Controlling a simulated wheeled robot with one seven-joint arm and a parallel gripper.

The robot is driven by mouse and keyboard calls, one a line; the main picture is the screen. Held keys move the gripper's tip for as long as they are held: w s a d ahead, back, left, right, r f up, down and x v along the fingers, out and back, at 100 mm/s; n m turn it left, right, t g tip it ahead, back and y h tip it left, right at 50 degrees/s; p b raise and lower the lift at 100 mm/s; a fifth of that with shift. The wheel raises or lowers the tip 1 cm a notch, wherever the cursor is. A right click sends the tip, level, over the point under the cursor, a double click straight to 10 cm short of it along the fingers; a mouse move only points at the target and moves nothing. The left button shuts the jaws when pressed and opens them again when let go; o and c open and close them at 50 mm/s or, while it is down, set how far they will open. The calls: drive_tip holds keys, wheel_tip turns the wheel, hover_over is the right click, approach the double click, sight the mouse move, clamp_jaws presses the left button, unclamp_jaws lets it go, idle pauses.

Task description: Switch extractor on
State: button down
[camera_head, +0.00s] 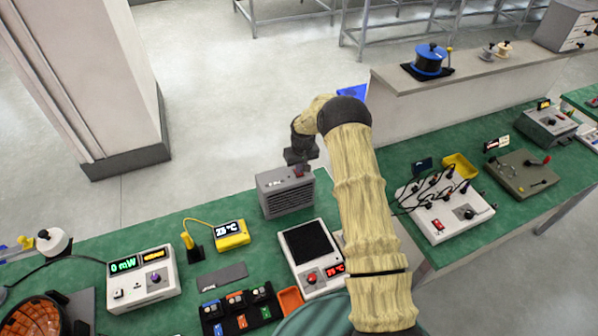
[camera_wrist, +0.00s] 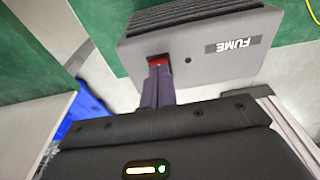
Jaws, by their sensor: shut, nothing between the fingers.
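The extractor (camera_head: 286,192) is a grey box with a slatted front, standing on the green bench beside my arm. In the wrist view its grey face (camera_wrist: 215,55) shows, with a dark label reading FUME upside down. A red rocker switch (camera_wrist: 157,59) sits near the left edge of that face, partly hidden by my fingers. A small dark dot beside the switch looks unlit. My gripper (camera_wrist: 158,72) is shut and empty, its fingertips right at the switch. Whether they press it cannot be told. In the head view my gripper (camera_head: 300,160) is at the top of the extractor.
A hot plate (camera_head: 310,250) with a red knob stands just in front of the extractor. A yellow temperature meter (camera_head: 231,235) is to its left. A white box with cables (camera_head: 445,210) stands right of my arm. Bare green bench lies left of the extractor.

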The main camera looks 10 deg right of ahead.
drive_tip(key=shift+f, duration=0.25)
drive_tip(key=shift+r+p, duration=1.25)
drive_tip(key=shift+r, duration=2.3)
drive_tip(key=s+r+b, duration=0.4)
drive_tip(key=s+r, duration=0.7)
drive_tip(key=s, duration=0.5)
drive_tip(key=s+r+m+b, duration=0.1)
drive_tip(key=s+m+b, duration=0.1)
drive_tip(key=s, duration=1.7)
drive_tip(key=shift+t+b, duration=0.4)
drive_tip(key=shift+b, duration=0.1)
